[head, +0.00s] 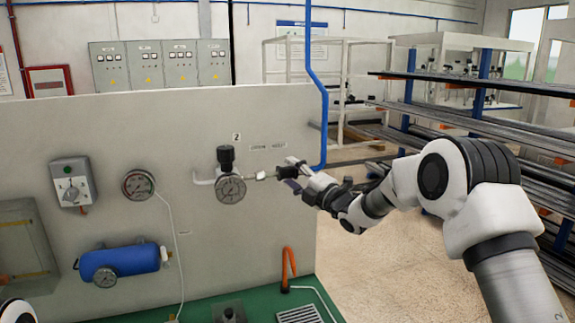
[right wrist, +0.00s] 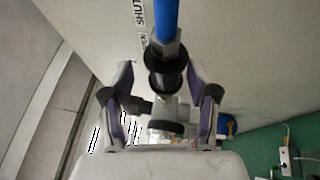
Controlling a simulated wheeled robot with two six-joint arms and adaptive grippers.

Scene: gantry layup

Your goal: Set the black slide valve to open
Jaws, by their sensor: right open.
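The black slide valve (head: 287,172) is a dark sleeve on the thin pipe between the gauge and the blue hose, on the grey panel. In the head view it sits below the right one of two small labels. In the right wrist view the black flanged sleeve (right wrist: 160,75) lies just below the blue hose's metal nut, with SHUT (right wrist: 139,12) and a partly hidden label ending in EN (right wrist: 143,42) beside it. My right gripper (right wrist: 163,88) is open, with one finger on each side of the sleeve; contact is not visible. My left gripper is out of view.
A gauge (head: 230,188) with a black knob (head: 226,157) stands left of the valve. The blue hose (head: 322,110) rises close to my right gripper. Another gauge (head: 138,185) and a blue cylinder (head: 120,262) are farther left. Shelving (head: 490,125) stands at right.

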